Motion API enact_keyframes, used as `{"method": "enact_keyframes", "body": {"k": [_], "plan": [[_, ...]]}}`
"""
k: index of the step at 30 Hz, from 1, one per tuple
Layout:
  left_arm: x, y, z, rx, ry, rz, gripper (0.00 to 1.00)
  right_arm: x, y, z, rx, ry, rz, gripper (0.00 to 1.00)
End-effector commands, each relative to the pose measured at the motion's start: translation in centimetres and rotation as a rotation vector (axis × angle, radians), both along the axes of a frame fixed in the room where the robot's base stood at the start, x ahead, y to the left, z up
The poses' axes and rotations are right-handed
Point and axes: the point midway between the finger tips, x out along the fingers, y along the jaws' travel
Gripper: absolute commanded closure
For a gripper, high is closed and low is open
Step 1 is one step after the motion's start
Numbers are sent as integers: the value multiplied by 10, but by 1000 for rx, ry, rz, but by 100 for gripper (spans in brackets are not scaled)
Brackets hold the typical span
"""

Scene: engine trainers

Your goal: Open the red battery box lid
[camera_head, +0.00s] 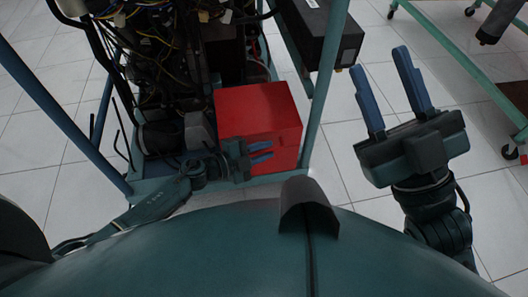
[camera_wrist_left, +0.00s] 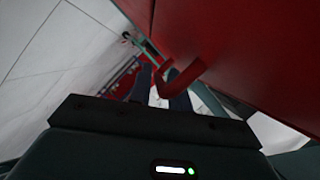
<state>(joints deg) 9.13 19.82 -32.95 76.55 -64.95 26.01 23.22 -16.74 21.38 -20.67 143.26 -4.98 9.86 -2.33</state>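The red battery box (camera_head: 257,112) stands on the lower frame of the engine trainer, its lid flat on top and looking closed. In the left wrist view its red wall (camera_wrist_left: 240,45) fills the upper right. A red handle (camera_wrist_left: 182,77) sticks out from it, close to the fingertips. My left gripper (camera_head: 271,152) is at the box's front face, with its blue fingers apart. The left wrist view shows the fingers (camera_wrist_left: 162,92) with a gap between them; I cannot tell whether they touch the handle. My right gripper (camera_head: 380,62) is open and empty, to the right of the box.
The engine trainer (camera_head: 170,70) with wires and hoses stands behind and left of the box. A teal post (camera_head: 326,75) rises at the box's right, beside a black box (camera_head: 318,35). Another stand (camera_head: 455,60) is at the upper right. Tiled floor lies clear between.

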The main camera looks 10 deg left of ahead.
Motion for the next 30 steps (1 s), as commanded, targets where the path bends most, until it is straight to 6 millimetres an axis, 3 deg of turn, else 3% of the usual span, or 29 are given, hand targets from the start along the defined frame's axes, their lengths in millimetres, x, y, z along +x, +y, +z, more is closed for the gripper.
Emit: {"method": "enact_keyframes", "body": {"k": [10, 17, 30], "plan": [[2, -3, 0, -1, 1, 0, 82, -1, 0, 3, -2, -16, 0, 64], [2, -3, 0, -1, 1, 0, 100, -1, 0, 3, -2, -16, 0, 64], [2, -2, 0, -1, 1, 0, 100, -1, 0, 3, -2, -15, 1, 64]]}}
